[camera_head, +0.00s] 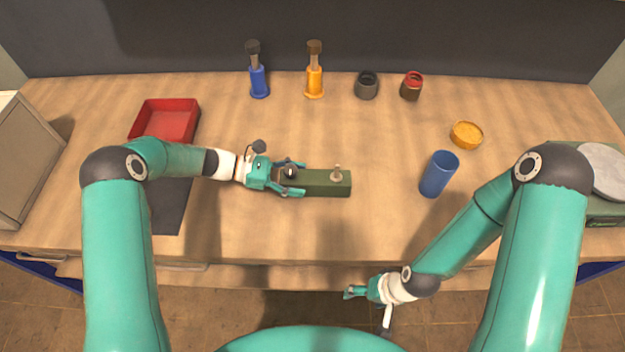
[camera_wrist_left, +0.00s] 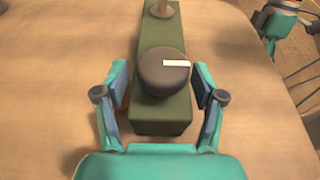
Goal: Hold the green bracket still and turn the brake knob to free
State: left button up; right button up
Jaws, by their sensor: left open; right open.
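The green bracket (camera_head: 318,187) is a long dark-green block lying on the wooden table, and it fills the middle of the left wrist view (camera_wrist_left: 160,116). A dark round knob (camera_wrist_left: 164,72) with a white pointer line sits on its near end; in that view the line points right. A tan post (camera_head: 337,173) stands on its other end. My left gripper (camera_head: 300,179) is open, its fingers on either side of the bracket's knob end, with gaps visible in the wrist view. My right gripper (camera_head: 349,292) hangs empty and open in front of the table's front edge, away from the bracket.
A red tray (camera_head: 168,119) is at left, near a dark mat (camera_head: 167,212). Bottles and jars line the back. The table in front of the bracket is clear.

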aim_at(311, 182)
pick_arm(q)
jog(key=shift+b+x, duration=0.75)
jog(key=shift+x, duration=1.2)
jog(key=shift+f, duration=0.1)
jog(key=shift+c, duration=0.4)
jog(key=c, duration=0.4)
jog(key=o, duration=1.1)
jog(key=c, duration=1.1)
